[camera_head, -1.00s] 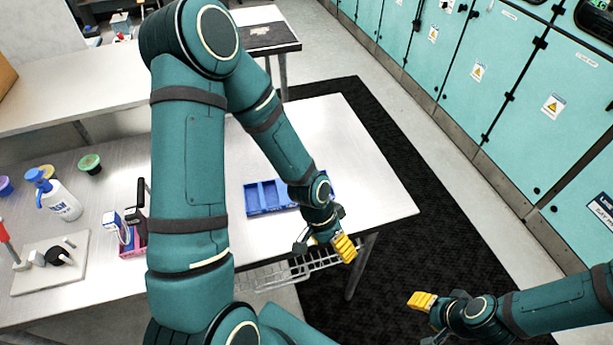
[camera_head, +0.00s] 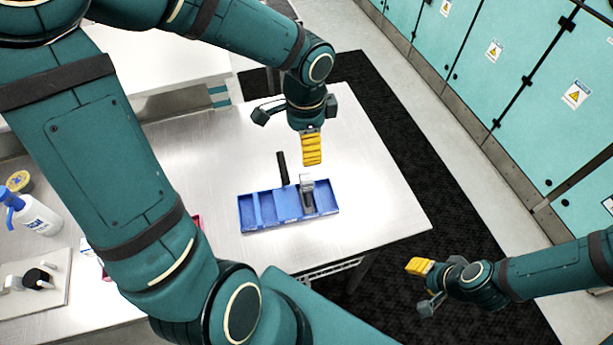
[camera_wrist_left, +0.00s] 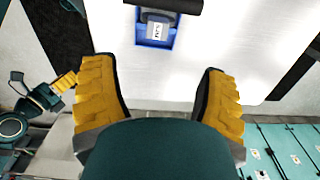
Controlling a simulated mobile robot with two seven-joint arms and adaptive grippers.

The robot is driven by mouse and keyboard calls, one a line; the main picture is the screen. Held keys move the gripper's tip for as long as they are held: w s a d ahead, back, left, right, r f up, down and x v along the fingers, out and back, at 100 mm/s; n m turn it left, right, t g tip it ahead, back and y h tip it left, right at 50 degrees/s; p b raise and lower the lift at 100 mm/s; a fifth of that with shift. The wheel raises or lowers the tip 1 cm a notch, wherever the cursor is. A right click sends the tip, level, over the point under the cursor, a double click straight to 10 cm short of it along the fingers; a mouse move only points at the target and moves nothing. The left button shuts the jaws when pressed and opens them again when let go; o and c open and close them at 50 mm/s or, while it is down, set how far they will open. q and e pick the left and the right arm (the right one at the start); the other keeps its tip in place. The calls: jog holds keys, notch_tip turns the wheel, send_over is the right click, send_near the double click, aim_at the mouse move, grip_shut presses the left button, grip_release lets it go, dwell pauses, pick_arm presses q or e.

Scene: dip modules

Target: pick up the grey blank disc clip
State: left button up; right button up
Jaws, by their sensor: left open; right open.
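A grey clip (camera_head: 307,184) stands in the right part of a blue divided tray (camera_head: 262,228) on the metal table. In the left wrist view a grey piece with a white label (camera_wrist_left: 158,30) shows in the blue tray at the top, partly covered by a black bar; I cannot tell whether it is blank. My left gripper (camera_head: 312,160) hangs over the table just behind the clip, its yellow fingers pointing down. In the left wrist view its fingers (camera_wrist_left: 160,72) are wide apart with nothing between them. My right gripper (camera_head: 420,266) is open and empty, off the table's right side.
A black upright piece (camera_head: 283,168) stands at the tray's back edge, left of the clip. A white bottle with a blue top (camera_head: 38,216) and a pale board (camera_head: 45,300) are at the left. The table (camera_head: 370,190) right of the tray is bare.

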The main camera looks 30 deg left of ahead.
aim_at(306, 178)
pick_arm(q)
notch_tip(306, 178, down, 9)
jog(key=shift+s+d+r+b, duration=0.1)
jog(key=shift+s+b, duration=0.05)
jog(key=shift+b, duration=0.65)
jog(key=shift+d+f+b, duration=0.1)
jog(key=shift+f+b, duration=0.35)
jog(key=shift+f, duration=1.95)
jog(key=shift+s, duration=0.1)
grip_shut()
